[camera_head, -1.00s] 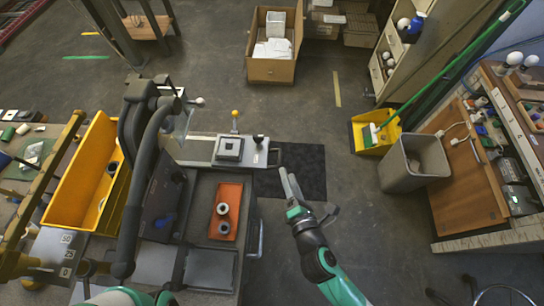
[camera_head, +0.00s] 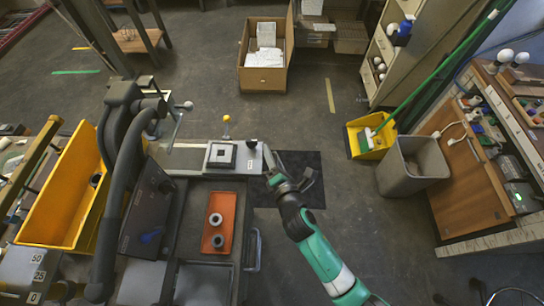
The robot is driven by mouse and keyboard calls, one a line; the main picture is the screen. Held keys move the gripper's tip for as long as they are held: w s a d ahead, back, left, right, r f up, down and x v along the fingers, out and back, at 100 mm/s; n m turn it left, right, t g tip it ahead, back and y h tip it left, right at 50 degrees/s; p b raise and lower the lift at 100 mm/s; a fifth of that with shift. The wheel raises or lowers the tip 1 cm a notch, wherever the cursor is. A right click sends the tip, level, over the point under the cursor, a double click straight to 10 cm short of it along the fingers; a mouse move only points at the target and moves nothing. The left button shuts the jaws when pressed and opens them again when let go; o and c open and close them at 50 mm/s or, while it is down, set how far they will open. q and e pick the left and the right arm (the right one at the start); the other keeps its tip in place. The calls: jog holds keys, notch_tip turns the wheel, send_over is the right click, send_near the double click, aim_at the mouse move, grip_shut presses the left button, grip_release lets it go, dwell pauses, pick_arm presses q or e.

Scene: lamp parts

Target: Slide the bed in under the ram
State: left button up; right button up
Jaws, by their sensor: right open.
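The bed is a light grey sliding plate (camera_head: 190,160) at the centre left, drawn out to the right of the dark press. It carries a square fixture with a dark frame (camera_head: 221,155) and a black knob (camera_head: 251,144). The dark grey press body (camera_head: 122,95) stands at the left; I cannot make out the ram's lower end. My right gripper (camera_head: 287,166) is open at the bed's right end. One finger is close to the end handle; I cannot tell whether it touches. My left gripper is out of view.
A yellow-balled lever (camera_head: 226,120) stands behind the bed. An orange tray (camera_head: 217,223) with two rings lies in front of it. A yellow bin (camera_head: 62,195) is at the left. Dark matting (camera_head: 305,160) and open floor lie right of the bed.

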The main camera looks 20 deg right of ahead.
grip_shut()
jog(key=shift+f, duration=0.1)
